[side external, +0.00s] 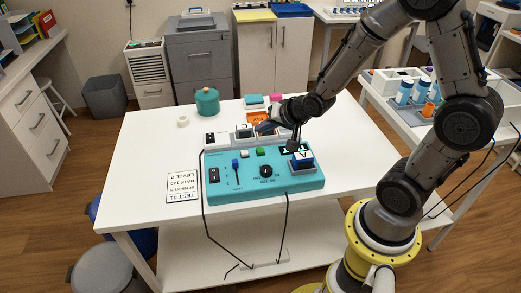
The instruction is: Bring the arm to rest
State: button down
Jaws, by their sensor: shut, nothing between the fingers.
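My gripper (293,147) hangs at the end of my dark wrist, just above the rear part of the teal control panel (265,187). It looks small and dark here, shut and empty. I cannot tell whether its tips touch the panel. A block marked A (303,157) sits on the panel just to its right. A block marked C (244,130) sits to its left, behind the panel. My arm reaches in from the right, bent high over the table.
The panel stands on a white table (150,150) with free room at left. A teal lidded pot (207,101) and a white ring (183,121) stand at the back. A printed card (184,187) lies at left. A side table (395,118) with bottles is at right.

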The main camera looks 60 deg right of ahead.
jog(key=s+a+r+n+t, duration=0.1)
jog(key=a+r, duration=0.1)
jog(key=r, duration=0.6)
jog(key=s+a+r+n+t, duration=0.1)
jog(key=a+r+n+t, duration=0.15)
jog(key=r, duration=0.55)
jog(key=s+a+f+n+g+y, duration=0.1)
jog(key=s+n+g, duration=0.6)
jog(key=s, duration=1.2)
jog(key=shift+s+a+f, duration=0.2)
jog(key=shift+a+f, duration=0.25)
jog(key=shift+a, duration=0.6)
